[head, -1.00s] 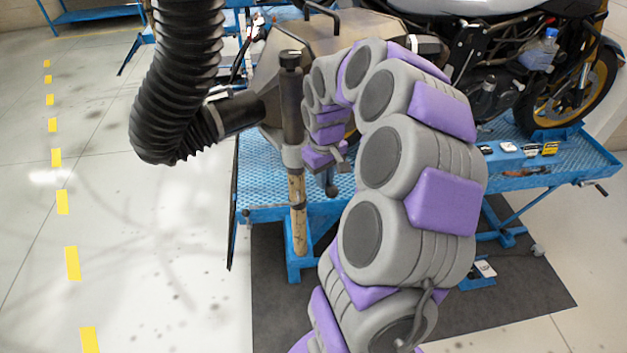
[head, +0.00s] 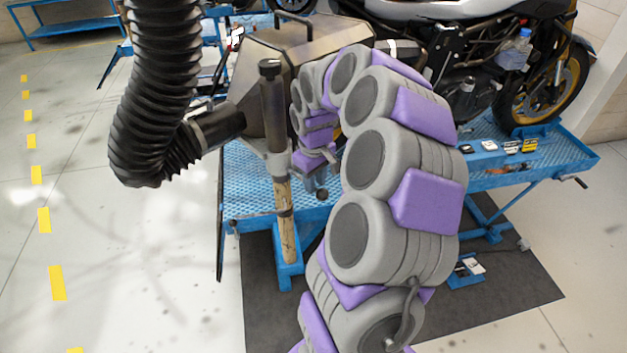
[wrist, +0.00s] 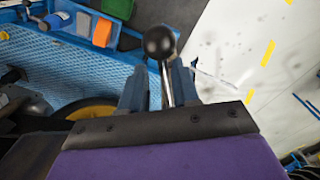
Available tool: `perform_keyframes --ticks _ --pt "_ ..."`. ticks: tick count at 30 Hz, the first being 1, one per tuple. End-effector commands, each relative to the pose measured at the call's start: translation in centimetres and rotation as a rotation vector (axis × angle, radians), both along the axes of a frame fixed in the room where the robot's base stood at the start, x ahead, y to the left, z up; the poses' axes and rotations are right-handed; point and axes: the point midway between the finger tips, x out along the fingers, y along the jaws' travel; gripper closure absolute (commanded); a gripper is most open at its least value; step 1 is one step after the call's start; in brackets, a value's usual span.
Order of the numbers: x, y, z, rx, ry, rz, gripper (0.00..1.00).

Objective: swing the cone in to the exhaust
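The black cone (head: 215,130) sits at the end of a thick ribbed hose (head: 160,80), left of an upright post (head: 272,110) with a wooden lower part (head: 286,220). Its mouth points right towards the motorcycle's rear. I cannot make out the exhaust behind the post and my arm. My gripper (head: 318,172) is low, right of the post. A black ball knob (head: 321,194) shows just below it. In the wrist view my gripper (wrist: 160,80) has its fingers on either side of a silver rod topped by the knob (wrist: 160,42); a gap shows left of the rod.
The motorcycle (head: 470,60) stands on a blue lift table (head: 245,180), with a large bronze-grey case (head: 325,40) at its rear. Small boxes (head: 510,147) lie on the table's right. A dark mat (head: 510,290) lies below. The floor at left is open.

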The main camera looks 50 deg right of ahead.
Motion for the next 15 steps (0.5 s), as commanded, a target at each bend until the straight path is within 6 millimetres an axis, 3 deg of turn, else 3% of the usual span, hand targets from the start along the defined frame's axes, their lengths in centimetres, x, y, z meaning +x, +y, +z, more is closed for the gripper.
perform_keyframes --ticks 10,15 --pt "0.1 0.2 0.1 0.001 0.001 0.0 0.62" --pt "0.2 0.2 1.8 0.0 -0.002 0.0 0.62"
